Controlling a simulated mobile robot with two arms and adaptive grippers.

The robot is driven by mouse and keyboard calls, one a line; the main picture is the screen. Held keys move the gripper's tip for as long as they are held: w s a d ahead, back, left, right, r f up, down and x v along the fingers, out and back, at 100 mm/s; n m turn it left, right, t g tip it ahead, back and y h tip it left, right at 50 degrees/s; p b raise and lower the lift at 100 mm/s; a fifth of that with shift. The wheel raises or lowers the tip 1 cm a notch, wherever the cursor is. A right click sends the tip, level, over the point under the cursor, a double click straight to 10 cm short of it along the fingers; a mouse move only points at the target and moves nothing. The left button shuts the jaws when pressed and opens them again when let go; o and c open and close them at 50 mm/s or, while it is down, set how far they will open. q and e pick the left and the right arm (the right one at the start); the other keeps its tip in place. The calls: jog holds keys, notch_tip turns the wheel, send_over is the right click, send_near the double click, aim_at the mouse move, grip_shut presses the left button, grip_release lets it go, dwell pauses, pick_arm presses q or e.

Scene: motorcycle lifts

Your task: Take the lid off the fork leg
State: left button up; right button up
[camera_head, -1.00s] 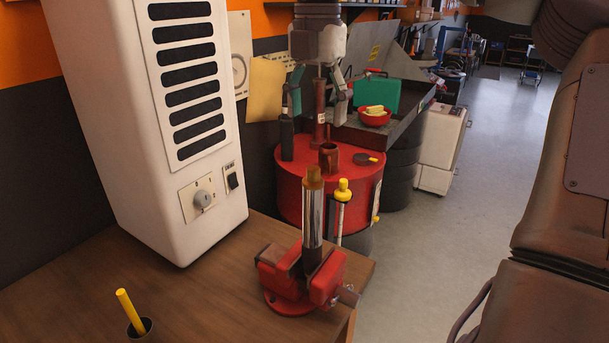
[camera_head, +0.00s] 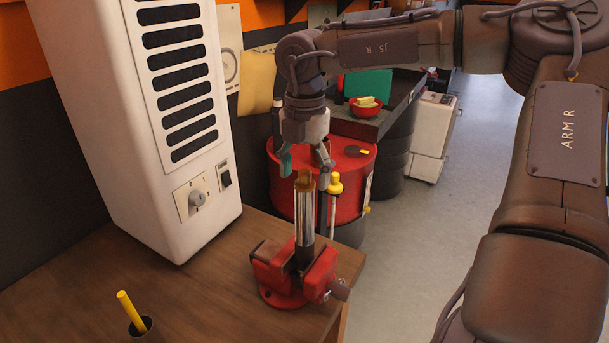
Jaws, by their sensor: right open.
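The fork leg (camera_head: 305,215) is a shiny chrome tube standing upright in a red vise (camera_head: 300,272) on the bench corner. Its lid (camera_head: 304,181) is a brownish-gold cap on the top end. My right gripper (camera_head: 305,168) points down over the fork leg. Its fingers are spread, one to the left of the lid and one to the right. The lid's top lies about level with the fingertips; I cannot tell if they touch it. The gripper is empty. My left gripper is out of view.
A white louvred cabinet (camera_head: 170,110) stands left on the wooden bench (camera_head: 200,290). A yellow-topped rod (camera_head: 334,185) stands close right of the fork leg. Behind is a red drum (camera_head: 350,180). A yellow stick (camera_head: 130,310) stands in a hole at front left.

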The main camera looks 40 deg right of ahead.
jog(key=shift+a, duration=0.1)
jog(key=shift+c, duration=0.9)
jog(key=shift+s, duration=0.1)
jog(key=c, duration=1.1)
grip_shut()
jog(key=shift+s, duration=0.1)
